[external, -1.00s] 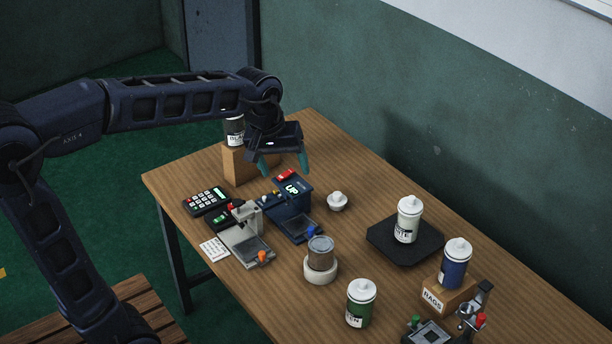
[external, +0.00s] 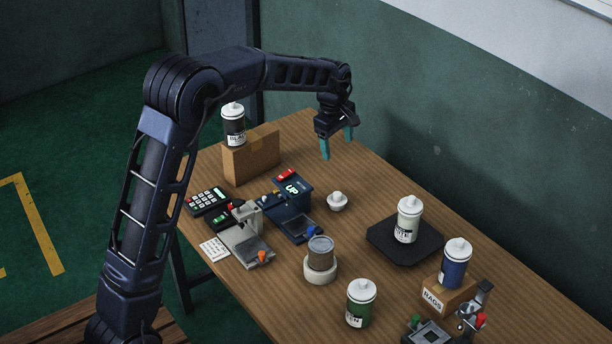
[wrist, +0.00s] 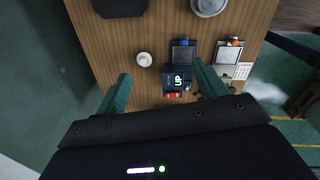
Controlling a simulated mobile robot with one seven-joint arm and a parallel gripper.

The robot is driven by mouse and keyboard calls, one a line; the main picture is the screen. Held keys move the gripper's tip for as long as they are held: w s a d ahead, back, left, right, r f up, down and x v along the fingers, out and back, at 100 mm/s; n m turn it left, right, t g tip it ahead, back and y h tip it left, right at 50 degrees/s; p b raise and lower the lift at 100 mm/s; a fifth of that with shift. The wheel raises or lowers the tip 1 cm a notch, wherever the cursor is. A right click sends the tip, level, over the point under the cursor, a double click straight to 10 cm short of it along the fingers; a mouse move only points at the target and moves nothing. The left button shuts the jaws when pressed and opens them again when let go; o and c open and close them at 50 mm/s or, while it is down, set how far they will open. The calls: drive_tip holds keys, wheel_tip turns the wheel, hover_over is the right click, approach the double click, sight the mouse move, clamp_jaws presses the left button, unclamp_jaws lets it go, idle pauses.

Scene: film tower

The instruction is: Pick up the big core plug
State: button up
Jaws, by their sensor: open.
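A small white knobbed piece (external: 337,202), which looks like the core plug, stands on the wooden table in the external view. It also shows as a pale round shape in the wrist view (wrist: 144,59), between the lines of the fingers and nearer the left one. I cannot read any size mark on it. My gripper (external: 337,148) is open and empty, with teal fingers pointing down. It is above the table on the far side of the plug, apart from it. The open fingers also show in the wrist view (wrist: 160,70).
Left of the plug stand a blue device marked UP (external: 290,205) and a grey device (external: 245,240). A jar on a white ring (external: 320,262) is in front. To the right, a white canister (external: 408,220) stands on a black slab (external: 380,240). A wooden box (external: 255,155) is at the left.

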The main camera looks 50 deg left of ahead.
drive_tip(key=w+a+f+n, duration=0.5)
drive_tip(key=w+a+f, duration=0.25)
drive_tip(key=f, duration=0.45)
drive_tip(key=n+g, duration=0.1)
drive_tip(key=n, duration=0.2)
hover_over(336, 193)
wheel_tip(336, 193, down, 12)
drive_tip(key=shift+r, duration=0.15)
drive_tip(key=shift+f, duration=5.6)
drive_tip(key=shift+c, duration=0.2)
drive_tip(key=c, duration=0.7)
